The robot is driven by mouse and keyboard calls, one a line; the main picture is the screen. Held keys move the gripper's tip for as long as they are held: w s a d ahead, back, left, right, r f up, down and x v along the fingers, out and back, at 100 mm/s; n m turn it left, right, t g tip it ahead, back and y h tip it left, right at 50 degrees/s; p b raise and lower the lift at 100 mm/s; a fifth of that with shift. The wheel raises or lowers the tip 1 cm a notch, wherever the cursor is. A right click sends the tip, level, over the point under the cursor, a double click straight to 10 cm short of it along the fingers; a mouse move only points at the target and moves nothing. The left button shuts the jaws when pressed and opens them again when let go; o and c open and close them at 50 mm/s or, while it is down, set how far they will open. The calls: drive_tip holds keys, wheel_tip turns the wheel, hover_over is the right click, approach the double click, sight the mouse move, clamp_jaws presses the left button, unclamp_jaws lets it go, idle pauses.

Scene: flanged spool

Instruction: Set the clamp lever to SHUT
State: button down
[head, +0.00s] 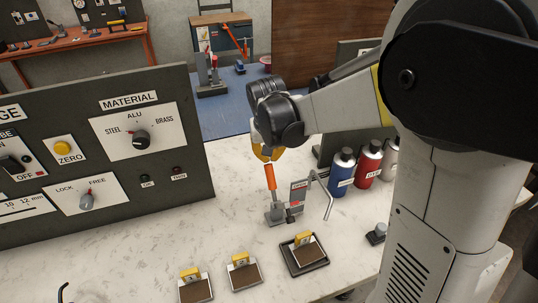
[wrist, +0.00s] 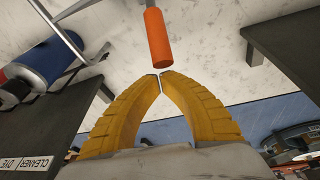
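The clamp (head: 275,214) stands on the pale bench top. Its lever has an orange grip (head: 270,177) that points up, nearly upright. The grip also shows in the wrist view (wrist: 158,38), just past my fingertips. A small grey sign (head: 299,191) with a red strip stands beside the clamp; its words are too small to read. My gripper (head: 266,156) is just above the top of the orange grip, with yellow fingers pointing down. Whether the tips touch the grip is unclear.
A bent metal rod (head: 326,196) rises right of the clamp. Blue (head: 342,172) and red (head: 367,170) bottles stand behind it. A dark control panel (head: 180,150) is on the left. Yellow-tagged blocks (head: 244,276) and a black tray (head: 307,268) lie in front.

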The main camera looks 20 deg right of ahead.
drive_tip(key=shift+s+r, duration=0.1)
drive_tip(key=s+r+t+b, duration=0.1)
drive_tip(key=s+r+t, duration=0.2)
drive_tip(key=s+t, duration=0.6)
drive_tip(key=shift+s+r+m, duration=0.25)
drive_tip(key=shift+s+m, duration=0.05)
drive_tip(key=shift+s, duration=1.5)
